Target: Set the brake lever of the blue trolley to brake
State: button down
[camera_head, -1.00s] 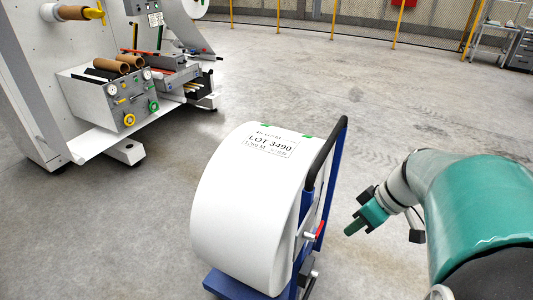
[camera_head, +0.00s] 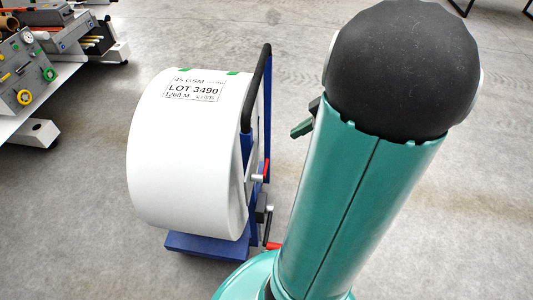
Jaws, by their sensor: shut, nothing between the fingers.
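The blue trolley (camera_head: 207,246) stands on the floor left of centre and carries a large white roll labelled LOT 3490 (camera_head: 185,150). Its frame has a black-topped handle (camera_head: 252,95) on the right side. A small red-tipped lever (camera_head: 266,171) sticks out from the frame at mid height. A second red piece (camera_head: 272,246) shows low by the base, partly covered by my arm. I cannot tell which is the brake lever. My gripper (camera_head: 302,129) is shut and empty, right of the handle and apart from the trolley in the picture; my arm hides most of it.
A grey machine with yellow and green knobs (camera_head: 24,97) stands at the far left. A white foot block (camera_head: 36,134) sits beside it on the floor.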

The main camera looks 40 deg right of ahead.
jog(key=s+d+f+x, duration=0.1)
jog(key=s+f+x, duration=0.1)
jog(key=x, duration=1)
jog(key=shift+a+f, duration=0.2)
jog(key=shift+f, duration=0.1)
jog(key=shift+w, duration=0.2)
